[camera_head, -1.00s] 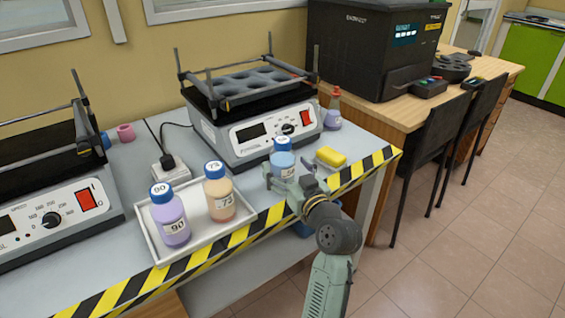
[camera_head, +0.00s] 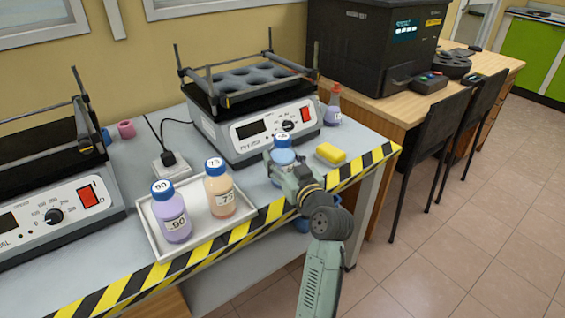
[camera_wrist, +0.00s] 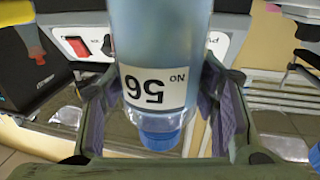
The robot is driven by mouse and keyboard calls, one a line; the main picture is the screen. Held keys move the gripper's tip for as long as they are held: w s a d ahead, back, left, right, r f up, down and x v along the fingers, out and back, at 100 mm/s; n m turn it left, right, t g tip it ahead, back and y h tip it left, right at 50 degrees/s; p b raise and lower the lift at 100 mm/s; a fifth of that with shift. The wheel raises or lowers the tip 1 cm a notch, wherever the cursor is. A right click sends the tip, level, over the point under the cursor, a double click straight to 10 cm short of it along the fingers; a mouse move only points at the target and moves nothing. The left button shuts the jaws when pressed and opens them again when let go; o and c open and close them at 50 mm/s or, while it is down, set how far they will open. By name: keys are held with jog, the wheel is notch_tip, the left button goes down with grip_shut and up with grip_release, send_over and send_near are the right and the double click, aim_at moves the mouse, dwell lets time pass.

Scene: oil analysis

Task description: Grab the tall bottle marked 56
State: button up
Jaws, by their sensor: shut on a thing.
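The tall bottle marked 56 is light blue with a blue cap (camera_head: 283,141) and stands near the right end of the bench in the head view. In the wrist view the bottle (camera_wrist: 160,35) fills the middle, with its white label reading 56 upside down. My gripper (camera_head: 277,168) is at the bottle from the front right. Its two fingers (camera_wrist: 160,110) lie on either side of the bottle and are shut on it. The gripper hides part of the bottle's lower body in the head view.
A white tray (camera_head: 152,240) left of my gripper holds a purple bottle marked 90 (camera_head: 170,212) and an orange bottle marked 73 (camera_head: 219,190). A yellow sponge (camera_head: 331,154) lies close on the right. A shaker (camera_head: 262,132) stands behind, with a flask (camera_head: 333,108) beside it.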

jog(key=c, duration=0.7)
jog(key=shift+r, duration=0.2)
